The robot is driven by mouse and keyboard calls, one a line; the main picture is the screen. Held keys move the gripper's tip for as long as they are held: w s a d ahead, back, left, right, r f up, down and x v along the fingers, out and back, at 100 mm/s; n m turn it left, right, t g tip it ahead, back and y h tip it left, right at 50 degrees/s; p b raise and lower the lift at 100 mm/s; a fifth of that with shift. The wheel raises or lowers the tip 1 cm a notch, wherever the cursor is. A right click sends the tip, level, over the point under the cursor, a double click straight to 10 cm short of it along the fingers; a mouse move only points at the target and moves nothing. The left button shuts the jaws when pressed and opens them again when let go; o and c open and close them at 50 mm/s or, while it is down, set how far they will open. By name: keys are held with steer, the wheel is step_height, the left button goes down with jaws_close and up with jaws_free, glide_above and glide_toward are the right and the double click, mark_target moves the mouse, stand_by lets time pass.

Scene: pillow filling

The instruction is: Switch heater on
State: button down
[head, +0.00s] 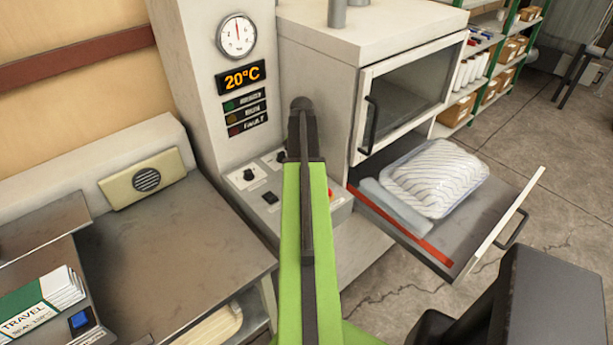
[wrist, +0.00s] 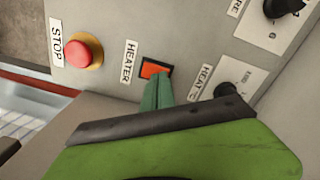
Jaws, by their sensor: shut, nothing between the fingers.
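The heater switch (wrist: 156,68) is an orange-red square in a dark frame, beside the HEATER label (wrist: 129,63) in the wrist view. My gripper (wrist: 157,94) is shut and empty, its green fingertips at the switch's lower edge and covering part of it. I cannot tell whether they touch it. In the head view my green arm reaches over the control panel (head: 244,186) and hides the switch and my fingertips. The display (head: 241,77) reads 20°C.
A red STOP button (wrist: 83,50) is left of the switch; a black HEAT knob (wrist: 225,90) is close on the right. In the head view, an open drawer (head: 464,240) holds a wrapped pillow (head: 434,178). A work table (head: 165,240) stands left.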

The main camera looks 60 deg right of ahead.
steer(key=shift+f+b, duration=0.35)
steer(key=shift+f, duration=0.05)
steer(key=shift+r, duration=0.1)
step_height(320, 180, up, 7)
steer(key=p, duration=0.7)
stand_by(0.3)
